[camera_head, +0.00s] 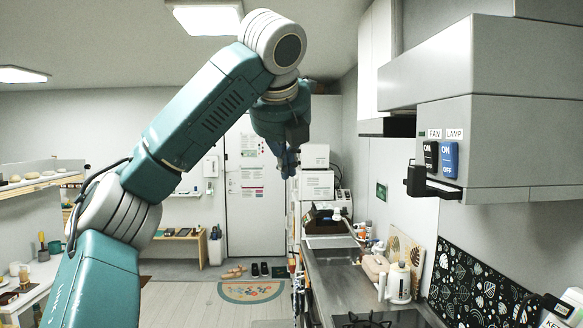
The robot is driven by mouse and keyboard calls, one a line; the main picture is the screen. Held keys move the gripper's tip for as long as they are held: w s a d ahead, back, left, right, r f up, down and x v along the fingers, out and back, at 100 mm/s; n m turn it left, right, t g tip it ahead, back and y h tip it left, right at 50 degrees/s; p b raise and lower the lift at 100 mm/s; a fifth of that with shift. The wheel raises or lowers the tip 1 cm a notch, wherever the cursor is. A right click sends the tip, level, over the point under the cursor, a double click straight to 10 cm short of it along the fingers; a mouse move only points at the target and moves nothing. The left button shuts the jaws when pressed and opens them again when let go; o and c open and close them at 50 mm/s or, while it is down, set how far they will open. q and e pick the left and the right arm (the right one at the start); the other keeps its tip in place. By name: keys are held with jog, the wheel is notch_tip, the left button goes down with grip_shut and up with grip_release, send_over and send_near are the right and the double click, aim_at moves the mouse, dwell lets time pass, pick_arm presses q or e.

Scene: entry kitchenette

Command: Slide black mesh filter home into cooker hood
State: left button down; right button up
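The grey cooker hood (500,130) fills the upper right. Its side panel carries a black FAN switch (430,157) and a blue LAMP switch (449,160). A black part, apparently the mesh filter's front end (430,184), juts out to the left from the hood's lower edge below the switches. The mesh itself is not visible. My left arm reaches up and over from the left. Its gripper (287,168) hangs fingers down in the middle of the view, well left of the hood and apart from the filter. Its finger opening is too small to tell. My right gripper is out of view.
A white door (255,185) and floor mat (250,291) are at the back. Air between my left gripper and the hood looks clear.

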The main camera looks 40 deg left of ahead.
pick_arm(q)
jog(key=s+a, duration=0.6)
jog(key=s, duration=0.1)
jog(key=shift+s+a, duration=0.25)
jog(key=shift+s, duration=0.1)
dwell(1.5)
jog(key=shift+a+r+m+t+h, duration=0.1)
jog(key=shift+r+m+t+h, duration=0.2)
jog(key=shift+r+m, duration=0.25)
dwell(1.7)
jog(key=shift+w+d, duration=1.45)
jog(key=shift+w, duration=0.3)
dwell(0.4)
jog(key=c, duration=2)
grip_release()
jog(key=shift+f, duration=0.1)
jog(key=shift+v, duration=3.85)
